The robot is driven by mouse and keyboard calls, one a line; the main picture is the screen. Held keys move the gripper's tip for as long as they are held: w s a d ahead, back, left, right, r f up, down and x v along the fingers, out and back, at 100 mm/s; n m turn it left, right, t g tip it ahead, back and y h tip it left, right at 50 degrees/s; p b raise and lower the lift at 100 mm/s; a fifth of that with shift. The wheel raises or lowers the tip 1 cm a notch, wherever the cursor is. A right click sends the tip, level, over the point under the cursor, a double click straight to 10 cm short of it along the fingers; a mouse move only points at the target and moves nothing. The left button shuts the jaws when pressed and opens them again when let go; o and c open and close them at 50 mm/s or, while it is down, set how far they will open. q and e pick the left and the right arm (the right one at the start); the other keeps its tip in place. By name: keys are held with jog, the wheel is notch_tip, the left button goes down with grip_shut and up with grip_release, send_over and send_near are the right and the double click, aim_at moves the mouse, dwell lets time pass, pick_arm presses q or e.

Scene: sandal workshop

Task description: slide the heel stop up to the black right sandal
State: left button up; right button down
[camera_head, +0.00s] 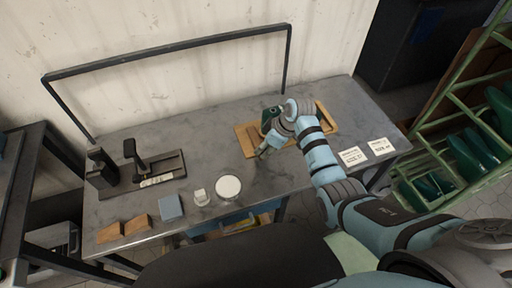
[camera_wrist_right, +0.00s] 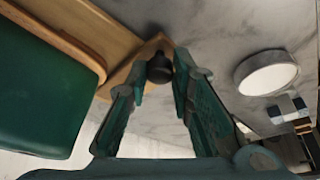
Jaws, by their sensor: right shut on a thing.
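My right gripper (camera_head: 260,152) reaches down at the front edge of a wooden board (camera_head: 246,142) on the grey bench. In the right wrist view its fingers (camera_wrist_right: 158,82) are closed around a small black knob (camera_wrist_right: 159,67), which stands on a light wooden piece; I take this to be the heel stop's knob. A dark green slab (camera_wrist_right: 40,95) lies beside a raised wooden rim at the left of that view. I cannot make out a black sandal; my right arm and hand cover much of the board. My left gripper is not in view.
A white round dish (camera_head: 228,187), a small white block (camera_head: 201,197), a blue-grey block (camera_head: 170,207) and wooden wedges (camera_head: 124,229) stand left along the front. A black press-like tool (camera_head: 150,170) is behind them. Printed cards (camera_head: 380,147) lie at right. A green rack (camera_head: 440,150) stands beyond.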

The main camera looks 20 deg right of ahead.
jog(key=c, duration=1.4)
grip_release()
jog(key=shift+d, duration=0.2)
jog(key=v, duration=1.2)
jog(key=shift+s, duration=0.1)
